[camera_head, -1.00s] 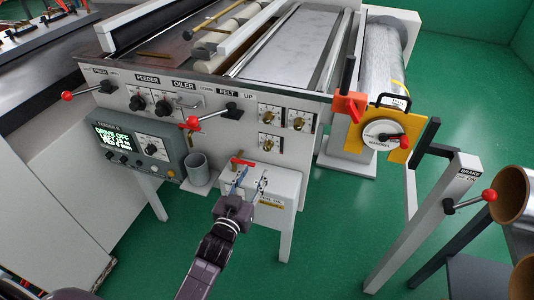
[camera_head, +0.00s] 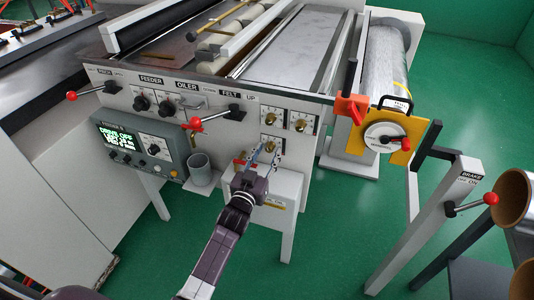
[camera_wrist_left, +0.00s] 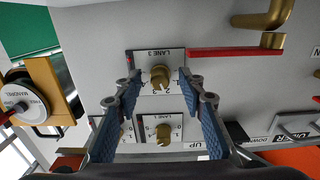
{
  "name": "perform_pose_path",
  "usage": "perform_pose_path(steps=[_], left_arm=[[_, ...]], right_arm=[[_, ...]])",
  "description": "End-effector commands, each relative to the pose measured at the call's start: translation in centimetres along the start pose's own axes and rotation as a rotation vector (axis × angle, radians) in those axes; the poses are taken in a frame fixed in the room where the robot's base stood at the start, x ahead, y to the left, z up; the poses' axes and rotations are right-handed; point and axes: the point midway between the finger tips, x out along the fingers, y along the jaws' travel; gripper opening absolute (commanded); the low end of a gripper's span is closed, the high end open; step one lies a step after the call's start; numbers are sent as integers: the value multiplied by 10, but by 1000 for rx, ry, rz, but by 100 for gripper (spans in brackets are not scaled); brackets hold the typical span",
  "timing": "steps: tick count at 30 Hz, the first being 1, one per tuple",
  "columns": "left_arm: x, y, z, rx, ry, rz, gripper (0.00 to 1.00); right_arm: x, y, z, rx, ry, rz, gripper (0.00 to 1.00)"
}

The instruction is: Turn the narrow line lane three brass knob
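The lane three brass knob (camera_wrist_left: 160,77) sits on a small plate marked LANE 3 in the left wrist view, which shows the panel upside down. In the head view this knob (camera_head: 270,147) is on the lower plate, below two similar knobs. My left gripper (camera_wrist_left: 167,92) is open, with one blue-padded finger on each side of the knob's line of approach. In the head view the left gripper (camera_head: 265,153) is just in front of the lower plate. Contact with the knob cannot be told. My right gripper is not in view.
The lane 1 knob (camera_wrist_left: 163,134) and another brass knob (camera_head: 302,125) are close by. A red-handled brass valve (camera_wrist_left: 240,51) is beside the lane three plate. A grey cup (camera_head: 200,171) and a red-knobbed felt lever (camera_head: 214,118) are left of the gripper.

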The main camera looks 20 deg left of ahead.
Motion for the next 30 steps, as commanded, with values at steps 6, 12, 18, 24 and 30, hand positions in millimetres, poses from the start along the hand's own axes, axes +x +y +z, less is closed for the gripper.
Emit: perform_pose_path(steps=[6,12,18,24,30], left_arm=[[0,0,0,-1,0,0,36],[0,0,0,-1,0,0,14],[0,0,0,-1,0,0,0],[0,0,0,16,-1,0,0],[0,0,1,93,-1,0,0]], right_arm=[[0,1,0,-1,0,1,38],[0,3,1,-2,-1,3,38],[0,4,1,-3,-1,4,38],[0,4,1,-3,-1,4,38],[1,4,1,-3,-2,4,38]])
